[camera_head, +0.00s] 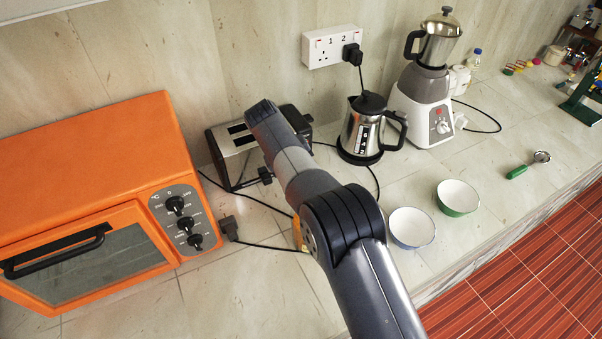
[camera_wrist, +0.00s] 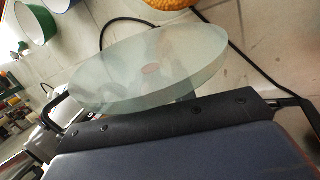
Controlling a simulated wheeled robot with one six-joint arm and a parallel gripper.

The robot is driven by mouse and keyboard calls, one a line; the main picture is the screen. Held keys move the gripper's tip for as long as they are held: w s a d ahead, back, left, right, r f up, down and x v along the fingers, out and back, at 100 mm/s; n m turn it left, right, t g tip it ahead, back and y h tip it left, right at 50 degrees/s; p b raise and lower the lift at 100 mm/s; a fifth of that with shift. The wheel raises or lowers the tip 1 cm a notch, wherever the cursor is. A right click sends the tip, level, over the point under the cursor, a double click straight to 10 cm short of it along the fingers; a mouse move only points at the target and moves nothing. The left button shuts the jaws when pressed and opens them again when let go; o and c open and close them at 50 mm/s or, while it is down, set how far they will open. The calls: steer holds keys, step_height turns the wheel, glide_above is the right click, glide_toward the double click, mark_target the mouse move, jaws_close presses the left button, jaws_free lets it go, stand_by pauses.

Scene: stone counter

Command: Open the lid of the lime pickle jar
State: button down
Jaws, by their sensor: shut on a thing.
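A round, pale green translucent disc (camera_wrist: 150,70), which looks like the jar's glass lid, sits tilted right in front of my gripper (camera_wrist: 184,97) in the wrist view. My gripper is shut on it, though the fingertips are mostly hidden behind its near edge. An orange-yellow thing (camera_wrist: 172,4) shows at the top edge of the wrist view. In the head view, my arm hides the gripper and lid; a sliver of orange-yellow (camera_head: 297,234) shows beside it. I cannot tell if this is the jar.
An orange oven (camera_head: 90,190) stands at left, a toaster (camera_head: 232,150) behind my arm. A kettle (camera_head: 366,128) and mixer (camera_head: 425,100) stand farther right. A blue-rimmed bowl (camera_head: 411,227) and green bowl (camera_head: 457,197) sit near the front edge. Cords cross the counter.

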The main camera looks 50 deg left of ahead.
steer(key=shift+f, duration=0.15)
steer(key=c, duration=1.1)
jaws_free()
steer(key=shift+c, duration=0.2)
steer(key=shift+a, duration=0.1)
steer(key=v, duration=0.7)
steer(key=shift+r, duration=0.3)
steer(key=shift+s, duration=0.1)
steer(key=shift+r, duration=0.1)
